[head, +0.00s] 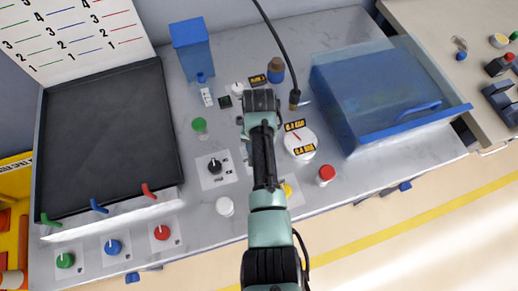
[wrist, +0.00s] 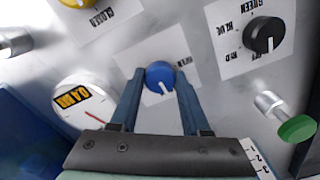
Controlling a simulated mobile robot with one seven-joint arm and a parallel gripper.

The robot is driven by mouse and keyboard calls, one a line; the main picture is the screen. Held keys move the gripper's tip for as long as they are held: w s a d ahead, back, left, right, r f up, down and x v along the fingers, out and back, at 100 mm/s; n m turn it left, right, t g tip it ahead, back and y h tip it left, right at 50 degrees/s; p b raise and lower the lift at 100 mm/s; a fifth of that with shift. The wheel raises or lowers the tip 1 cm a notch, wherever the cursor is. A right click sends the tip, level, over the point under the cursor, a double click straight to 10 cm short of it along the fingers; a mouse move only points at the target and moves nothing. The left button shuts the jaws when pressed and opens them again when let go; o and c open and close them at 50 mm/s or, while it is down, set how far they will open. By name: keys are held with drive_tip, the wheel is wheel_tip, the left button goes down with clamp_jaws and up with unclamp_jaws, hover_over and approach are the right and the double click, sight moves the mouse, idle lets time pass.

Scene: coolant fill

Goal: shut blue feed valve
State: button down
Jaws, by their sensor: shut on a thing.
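A blue valve knob (wrist: 160,76) with a white pointer line sits on a white plate in the wrist view. Its pointer aims toward the bottom of that picture, and small lettering beside it is hard to read. My gripper (wrist: 159,74) is shut on this knob, one finger on each side. In the head view my arm (head: 264,155) covers the knob and the fingertips. Another blue knob (head: 112,247) is at the front left between a green knob (head: 65,260) and a red knob (head: 161,232), below a blue lever (head: 99,206).
Near the held knob are a black selector (wrist: 264,35), a yellow knob marked CLOSED (wrist: 75,2), a 0.4 bar gauge (wrist: 80,115) and a green-capped post (wrist: 297,128). A clear blue box (head: 375,95) stands right; a dark tray (head: 105,140) lies left.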

drive_tip(key=shift+w, duration=0.1)
drive_tip(key=shift+c, duration=1.9)
unclamp_jaws()
drive_tip(key=shift+r, duration=0.1)
wheel_tip(320, 180, up, 13)
drive_tip(key=shift+b, duration=0.4)
